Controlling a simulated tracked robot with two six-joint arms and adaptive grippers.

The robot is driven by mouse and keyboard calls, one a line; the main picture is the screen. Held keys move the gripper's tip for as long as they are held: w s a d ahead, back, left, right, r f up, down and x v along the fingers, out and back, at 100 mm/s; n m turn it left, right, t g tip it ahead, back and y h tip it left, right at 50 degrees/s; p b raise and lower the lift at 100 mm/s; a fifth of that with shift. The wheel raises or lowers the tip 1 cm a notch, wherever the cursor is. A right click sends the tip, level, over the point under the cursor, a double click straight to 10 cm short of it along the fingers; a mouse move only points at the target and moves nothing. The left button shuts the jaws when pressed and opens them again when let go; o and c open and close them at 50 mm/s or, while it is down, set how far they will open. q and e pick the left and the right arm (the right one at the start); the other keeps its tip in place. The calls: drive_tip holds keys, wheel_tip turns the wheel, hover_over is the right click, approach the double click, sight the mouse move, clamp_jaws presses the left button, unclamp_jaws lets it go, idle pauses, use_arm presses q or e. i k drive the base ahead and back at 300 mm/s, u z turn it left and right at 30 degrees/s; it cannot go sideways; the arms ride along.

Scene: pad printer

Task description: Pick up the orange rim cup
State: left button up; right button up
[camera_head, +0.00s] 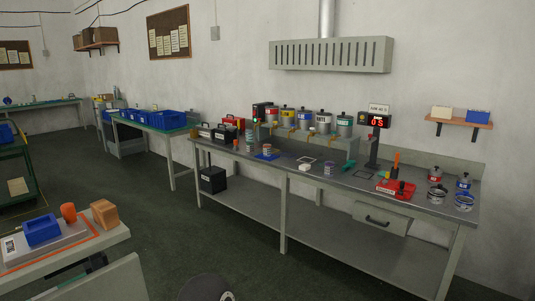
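I cannot tell for sure which thing is the orange rim cup, as the cups look very small. A banded cup with reddish and pale stripes (267,150) stands on a blue pad (268,157) on the long grey bench (350,183). A taller banded stack (249,140) stands just left of it, with a small orange item (236,144) further left. A purple-banded cup (329,168) stands alone near the bench's middle. An orange cylinder (68,213) stands on the near left table. Neither gripper is in view.
Several paint cans (305,119) line the back of the bench. A red display (378,121), a red tool (395,188) and open tins (464,201) are to the right. Blue bins (163,119) sit on a table further left. The dark floor (175,225) between tables is clear.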

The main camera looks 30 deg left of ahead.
sight(266, 148)
drive_tip(key=u, duration=0.55)
drive_tip(key=i, duration=3.05)
drive_tip(key=u, duration=1.9)
drive_tip(key=i, duration=1.2)
drive_tip(key=u, duration=0.05)
